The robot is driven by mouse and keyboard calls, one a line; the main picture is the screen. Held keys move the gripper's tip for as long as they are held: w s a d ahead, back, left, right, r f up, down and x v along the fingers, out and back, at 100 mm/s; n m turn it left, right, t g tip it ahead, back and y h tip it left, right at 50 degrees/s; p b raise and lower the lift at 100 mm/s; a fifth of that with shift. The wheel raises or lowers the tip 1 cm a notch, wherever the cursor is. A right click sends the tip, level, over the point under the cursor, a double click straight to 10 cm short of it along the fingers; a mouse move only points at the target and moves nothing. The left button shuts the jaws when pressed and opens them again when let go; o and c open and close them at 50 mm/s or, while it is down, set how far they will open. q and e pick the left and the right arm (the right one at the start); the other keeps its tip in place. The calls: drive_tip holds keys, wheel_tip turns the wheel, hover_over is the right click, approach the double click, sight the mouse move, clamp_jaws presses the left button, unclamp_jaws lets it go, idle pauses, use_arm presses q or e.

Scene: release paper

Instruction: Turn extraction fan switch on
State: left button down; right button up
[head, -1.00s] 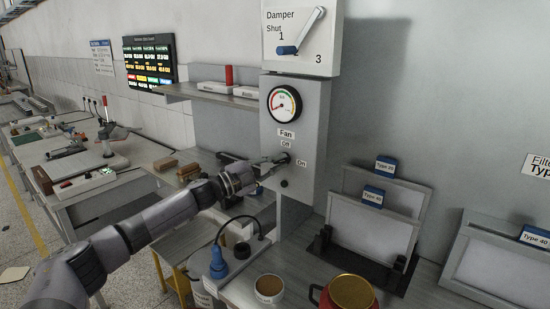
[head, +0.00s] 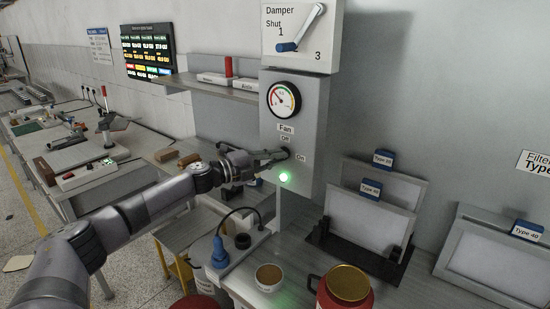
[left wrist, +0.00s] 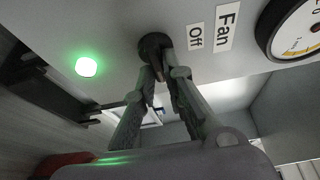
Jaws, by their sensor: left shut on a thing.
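The fan switch is a dark rotary knob (left wrist: 154,45) on the grey control box (head: 312,118), under the "Fan" and "Off" labels, with an "On" label (head: 301,157) to its right. In the head view my gripper largely covers the knob. My left gripper (head: 278,156) is shut on the knob; the left wrist view shows both fingers (left wrist: 160,78) on its handle. The lamp (head: 284,177) below the knob glows green, and it also shows in the left wrist view (left wrist: 86,66). My right gripper is not in view.
A round gauge (head: 284,99) sits above the switch, and a damper panel (head: 300,38) with a blue-tipped lever is above that. Framed filters (head: 370,210) stand to the right. A red pot (head: 345,288) and a small cup (head: 269,278) stand on the bench below.

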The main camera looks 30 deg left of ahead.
use_arm(q)
drive_tip(key=shift+r, duration=0.15)
drive_tip(key=c, duration=1.8)
unclamp_jaws()
drive_tip(key=shift+d, duration=0.1)
drive_tip(key=shift+c, duration=0.2)
drive_tip(key=shift+o, duration=0.9)
drive_tip(key=shift+w+d, duration=0.1)
drive_tip(key=shift+w, duration=0.15)
drive_tip(key=v, duration=1.2)
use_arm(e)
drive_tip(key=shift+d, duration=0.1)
